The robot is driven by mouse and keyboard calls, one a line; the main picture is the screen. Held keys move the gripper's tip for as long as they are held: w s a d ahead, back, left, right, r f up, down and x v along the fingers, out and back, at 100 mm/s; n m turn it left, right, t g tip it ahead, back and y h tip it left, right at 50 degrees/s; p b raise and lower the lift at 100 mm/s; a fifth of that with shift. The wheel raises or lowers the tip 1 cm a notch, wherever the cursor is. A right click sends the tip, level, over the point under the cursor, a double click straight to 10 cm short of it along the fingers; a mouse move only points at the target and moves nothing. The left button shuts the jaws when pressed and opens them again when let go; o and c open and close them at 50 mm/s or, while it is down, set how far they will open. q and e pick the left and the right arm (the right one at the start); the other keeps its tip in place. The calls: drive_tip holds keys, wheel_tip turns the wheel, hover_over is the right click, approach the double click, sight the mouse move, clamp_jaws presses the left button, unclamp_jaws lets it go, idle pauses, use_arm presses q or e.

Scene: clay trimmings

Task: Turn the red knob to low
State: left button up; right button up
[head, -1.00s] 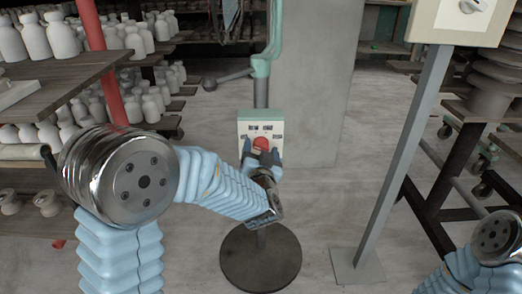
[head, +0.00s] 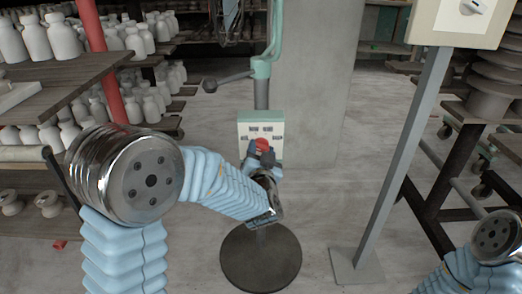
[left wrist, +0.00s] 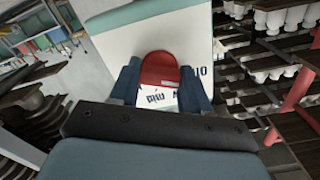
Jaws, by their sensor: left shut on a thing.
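The red knob (head: 261,144) is on the pale face of a small control box (head: 245,131) on a stand in front of me. Small dark labels surround the knob, too small to read surely. My left gripper (head: 262,154) is shut on the knob from the near side. In the left wrist view the red knob (left wrist: 160,69) sits between the two dark blue fingers (left wrist: 162,88), with part of the lettering beside it. The fingers hide part of the knob, and I cannot tell which label it points to. My right gripper is out of view.
The box's stand has a round dark base (head: 260,262). At the right, a cream panel (head: 440,28) with a white knob stands on a grey post (head: 403,150). Shelves of white bottles (head: 60,38) are at the left. The floor between is mostly clear.

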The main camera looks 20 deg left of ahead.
use_arm(q)
drive_tip(key=m+p, duration=0.4)
drive_tip(key=shift+r+m, duration=0.2)
drive_tip(key=shift+m, duration=0.1)
drive_tip(key=shift+m+p, duration=0.85)
drive_tip(key=shift+m, duration=0.15)
drive_tip(key=shift+f+m+p, duration=0.15)
drive_tip(key=shift+m+p, duration=0.4)
drive_tip(key=shift+m, duration=0.25)
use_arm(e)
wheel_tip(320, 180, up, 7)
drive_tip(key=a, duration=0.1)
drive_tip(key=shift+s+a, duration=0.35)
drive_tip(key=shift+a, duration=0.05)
use_arm(q)
drive_tip(key=shift+f, duration=0.1)
drive_tip(key=o, duration=1.1)
drive_tip(key=shift+c, duration=0.2)
